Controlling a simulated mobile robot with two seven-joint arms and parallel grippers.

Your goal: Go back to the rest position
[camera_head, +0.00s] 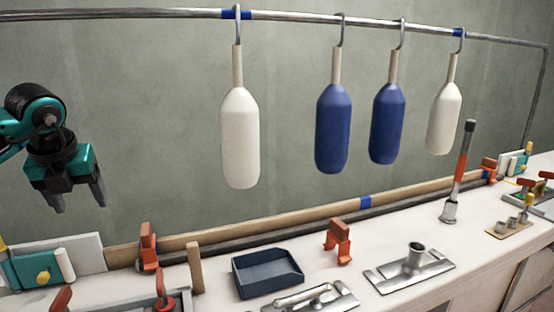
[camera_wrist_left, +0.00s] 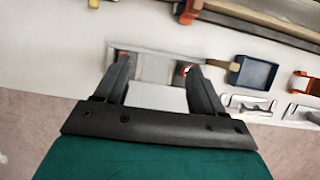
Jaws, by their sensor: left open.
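My left gripper (camera_head: 75,197) hangs in the air at the left of the head view, above the left end of the counter, with its fingers pointing down. Its two fingers are apart and nothing is between them. In the left wrist view the open fingers (camera_wrist_left: 160,75) show over the counter, with a grey metal plate (camera_wrist_left: 155,68) on the counter beyond them. My right gripper is in neither view.
Two white fenders (camera_head: 239,140) and two blue fenders (camera_head: 333,130) hang from a metal rail (camera_head: 290,23). On the white counter (camera_head: 215,292) stand a dark blue tray (camera_head: 266,284), orange clamps (camera_head: 338,242), a metal rod-holder plate (camera_head: 410,272) and an orange-and-black handled tool (camera_head: 460,170).

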